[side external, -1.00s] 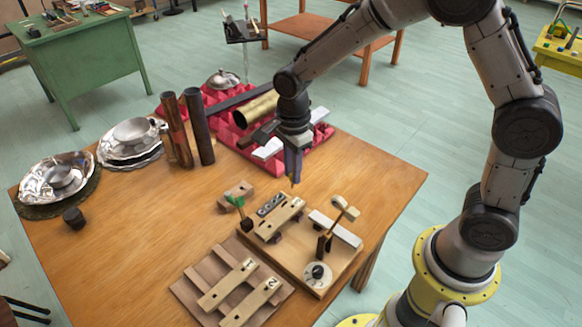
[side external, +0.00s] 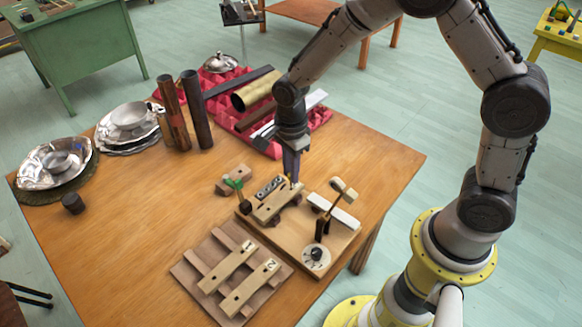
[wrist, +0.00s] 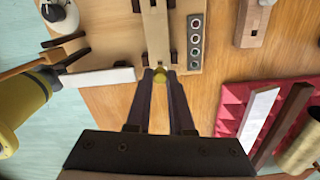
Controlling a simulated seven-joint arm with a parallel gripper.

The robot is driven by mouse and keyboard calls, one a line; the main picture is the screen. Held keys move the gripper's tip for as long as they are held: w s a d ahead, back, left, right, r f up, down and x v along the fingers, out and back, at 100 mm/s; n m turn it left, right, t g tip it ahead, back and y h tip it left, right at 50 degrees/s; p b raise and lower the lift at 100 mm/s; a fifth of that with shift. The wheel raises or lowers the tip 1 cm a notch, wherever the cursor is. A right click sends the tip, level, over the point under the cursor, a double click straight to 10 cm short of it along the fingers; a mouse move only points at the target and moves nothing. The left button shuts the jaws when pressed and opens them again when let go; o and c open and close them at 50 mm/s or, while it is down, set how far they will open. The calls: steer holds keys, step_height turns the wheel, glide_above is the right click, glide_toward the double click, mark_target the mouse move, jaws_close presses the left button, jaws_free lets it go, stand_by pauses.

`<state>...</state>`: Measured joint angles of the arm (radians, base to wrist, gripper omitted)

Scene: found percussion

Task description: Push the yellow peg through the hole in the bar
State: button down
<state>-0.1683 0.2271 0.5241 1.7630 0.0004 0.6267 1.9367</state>
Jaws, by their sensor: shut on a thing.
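My gripper (side external: 292,178) points down over the far right end of the wooden bar (side external: 270,206) on the test board. In the wrist view my gripper (wrist: 161,78) is shut on the yellow peg (wrist: 160,75), a small rounded yellow thing between the fingertips. The peg is at the near end of the bar (wrist: 156,30). The fingers hide part of it and the hole under it, so I cannot tell whether the peg is in the hole.
A row of round holes in a dark block (wrist: 195,42) lies beside the bar. Numbered bars (side external: 249,287) lie on a rack at the front. A mallet on a post (side external: 335,203) and a dial (side external: 316,257) stand on the board. Red foam (side external: 310,125) with metal pieces lies behind.

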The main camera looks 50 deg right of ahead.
steer(key=shift+f, duration=1.85)
stand_by(1.2)
steer(key=c, duration=0.7)
jaws_free()
